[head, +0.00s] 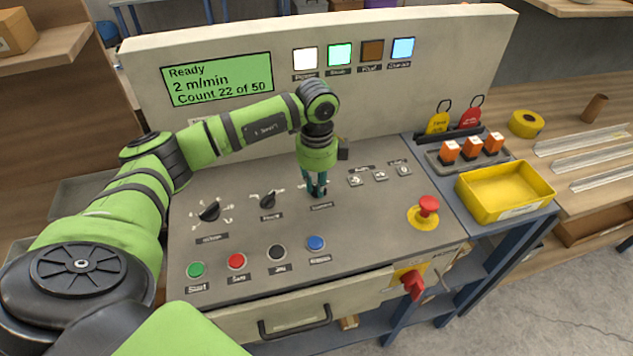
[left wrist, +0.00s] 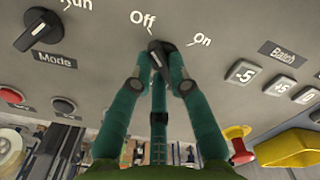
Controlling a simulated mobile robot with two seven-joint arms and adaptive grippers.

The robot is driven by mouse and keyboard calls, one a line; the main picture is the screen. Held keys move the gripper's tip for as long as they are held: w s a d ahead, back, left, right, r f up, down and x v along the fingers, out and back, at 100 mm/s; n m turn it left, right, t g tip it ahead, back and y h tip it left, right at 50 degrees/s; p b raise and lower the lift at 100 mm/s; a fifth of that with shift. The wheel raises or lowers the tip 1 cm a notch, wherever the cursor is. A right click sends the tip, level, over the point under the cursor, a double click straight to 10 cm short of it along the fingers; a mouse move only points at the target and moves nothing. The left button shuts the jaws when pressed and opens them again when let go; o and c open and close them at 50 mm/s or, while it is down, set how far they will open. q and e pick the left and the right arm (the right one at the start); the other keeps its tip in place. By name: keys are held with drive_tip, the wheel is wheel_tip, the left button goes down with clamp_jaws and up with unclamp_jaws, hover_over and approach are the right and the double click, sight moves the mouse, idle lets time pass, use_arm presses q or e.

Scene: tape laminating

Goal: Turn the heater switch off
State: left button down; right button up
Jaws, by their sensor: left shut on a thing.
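The heater switch is a small dark rotary knob (left wrist: 157,46) between the printed marks Off and On in the left wrist view. Its pointer is partly covered by the fingers, so its exact setting is hard to read. My left gripper (left wrist: 160,62) is shut on this knob, with a teal finger on either side. In the head view my left gripper (head: 317,188) reaches straight down to the sloping control panel (head: 240,258) and hides most of the knob. My right gripper is not in view.
The Mode knob (head: 268,200) sits left of the gripper, with another dial (head: 210,211) farther left. Push buttons line the panel's front. A red emergency stop (head: 428,206) and a yellow tray (head: 506,192) are at right. The display (head: 218,80) reads Ready.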

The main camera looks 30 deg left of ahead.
use_arm(q)
drive_tip(key=c, duration=1.2)
unclamp_jaws()
wheel_tip(320, 180, up, 12)
drive_tip(key=shift+r, duration=0.1)
